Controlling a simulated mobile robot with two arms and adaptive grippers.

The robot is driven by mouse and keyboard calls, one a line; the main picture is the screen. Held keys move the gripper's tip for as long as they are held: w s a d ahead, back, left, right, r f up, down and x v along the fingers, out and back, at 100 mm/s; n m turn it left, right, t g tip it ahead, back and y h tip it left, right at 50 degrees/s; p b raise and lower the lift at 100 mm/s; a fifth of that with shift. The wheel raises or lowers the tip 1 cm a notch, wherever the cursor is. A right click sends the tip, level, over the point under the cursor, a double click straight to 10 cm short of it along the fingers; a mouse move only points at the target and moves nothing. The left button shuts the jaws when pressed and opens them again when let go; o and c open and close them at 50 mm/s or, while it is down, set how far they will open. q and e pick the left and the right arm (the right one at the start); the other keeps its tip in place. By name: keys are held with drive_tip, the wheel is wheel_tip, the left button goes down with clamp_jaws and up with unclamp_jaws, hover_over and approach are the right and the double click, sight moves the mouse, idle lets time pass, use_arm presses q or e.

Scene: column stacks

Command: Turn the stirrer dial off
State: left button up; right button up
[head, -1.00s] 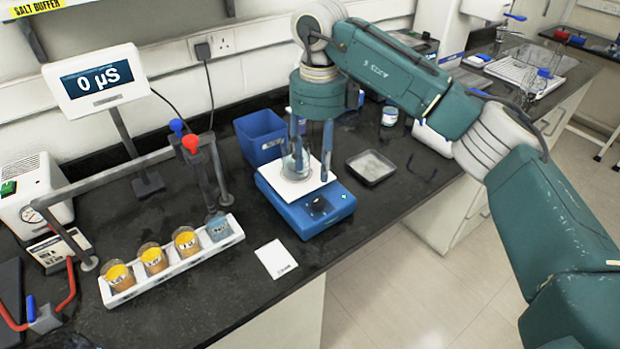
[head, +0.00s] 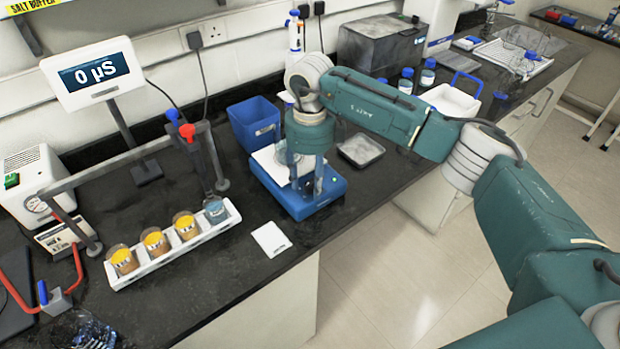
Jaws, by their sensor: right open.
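The blue stirrer (head: 335,190) with its white top plate (head: 266,158) stands on the dark bench in the middle of the head view. A clear glass beaker, partly hidden, is on the plate behind my fingers. My right gripper (head: 305,178) is open and points down over the front of the stirrer, its two fingers apart. The dial on the stirrer's front face is hidden behind the fingers; I cannot tell its setting or whether a finger touches it. My left gripper is not in view.
A blue bin (head: 252,122) stands behind the stirrer and a grey tray (head: 361,150) to its right. A white card (head: 271,239) lies in front. A white rack (head: 150,266) of several cups stands left, under a probe stand (head: 208,150). The bench edge is close in front.

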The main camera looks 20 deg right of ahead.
drive_tip(key=c, duration=0.5)
clamp_jaws()
drive_tip(key=shift+n+b, duration=0.5)
drive_tip(key=shift+b, duration=0.15)
drive_tip(key=n+b, duration=0.2)
drive_tip(key=n, duration=0.1)
drive_tip(key=shift+f+b, duration=0.15)
drive_tip(key=shift+b, duration=0.25)
drive_tip(key=n+b, duration=0.3)
drive_tip(key=n, duration=0.1)
drive_tip(key=shift+n, duration=0.3)
drive_tip(key=shift+r+n+b, duration=0.2)
drive_tip(key=shift+n+b, duration=0.25)
drive_tip(key=shift+n, duration=0.75)
use_arm(q)
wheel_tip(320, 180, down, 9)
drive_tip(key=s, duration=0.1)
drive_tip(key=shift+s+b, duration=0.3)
drive_tip(key=shift+b, duration=0.1)
use_arm(e)
drive_tip(key=shift+n, duration=1.4)
drive_tip(key=shift+r, duration=0.1)
